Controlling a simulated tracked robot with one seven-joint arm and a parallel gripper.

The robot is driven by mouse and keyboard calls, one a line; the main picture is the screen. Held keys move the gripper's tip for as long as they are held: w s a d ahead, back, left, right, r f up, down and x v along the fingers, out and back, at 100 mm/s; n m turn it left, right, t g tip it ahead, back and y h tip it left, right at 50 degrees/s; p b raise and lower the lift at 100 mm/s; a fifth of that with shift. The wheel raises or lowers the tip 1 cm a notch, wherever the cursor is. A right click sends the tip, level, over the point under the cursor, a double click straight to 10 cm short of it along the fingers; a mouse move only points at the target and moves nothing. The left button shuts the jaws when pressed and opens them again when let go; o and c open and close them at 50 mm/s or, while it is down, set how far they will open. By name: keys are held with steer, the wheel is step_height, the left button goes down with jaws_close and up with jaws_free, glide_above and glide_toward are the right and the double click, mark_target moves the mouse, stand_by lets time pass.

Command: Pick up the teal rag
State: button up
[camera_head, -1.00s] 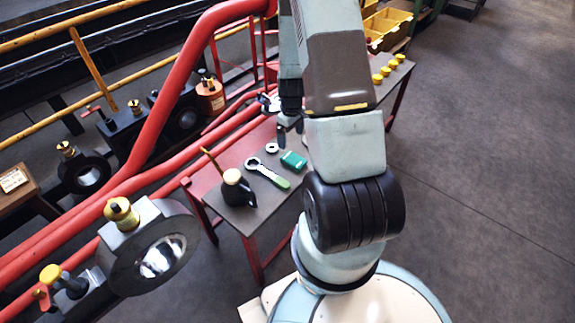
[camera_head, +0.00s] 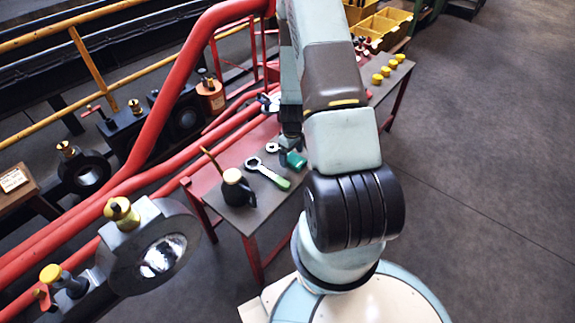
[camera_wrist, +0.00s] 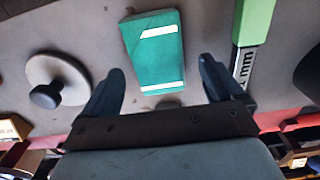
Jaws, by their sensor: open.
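The teal rag (camera_head: 297,161) lies on the small red-framed table, partly hidden by my gripper in the head view. In the wrist view the rag (camera_wrist: 155,48) is a folded teal rectangle with a white stripe near each end. My gripper (camera_wrist: 161,66) is open and empty. Its two dark fingers point toward the rag, one to each side of its lower end in the picture. In the head view my gripper (camera_head: 289,146) is right beside and partly above the rag. I cannot tell the exact height between them.
A wrench with a green handle (camera_head: 270,174) lies near the rag; its handle (camera_wrist: 253,25) is right of my fingers in the wrist view. A disc with a black knob (camera_wrist: 55,85) is at the left there. A dark oil can (camera_head: 236,190) stands at the table's near corner. Red pipes (camera_head: 150,120) run behind.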

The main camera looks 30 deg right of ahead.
steer(key=shift+f, duration=0.8)
steer(key=shift+c, duration=0.3)
steer(key=c, duration=1.2)
steer(key=shift+r, duration=0.15)
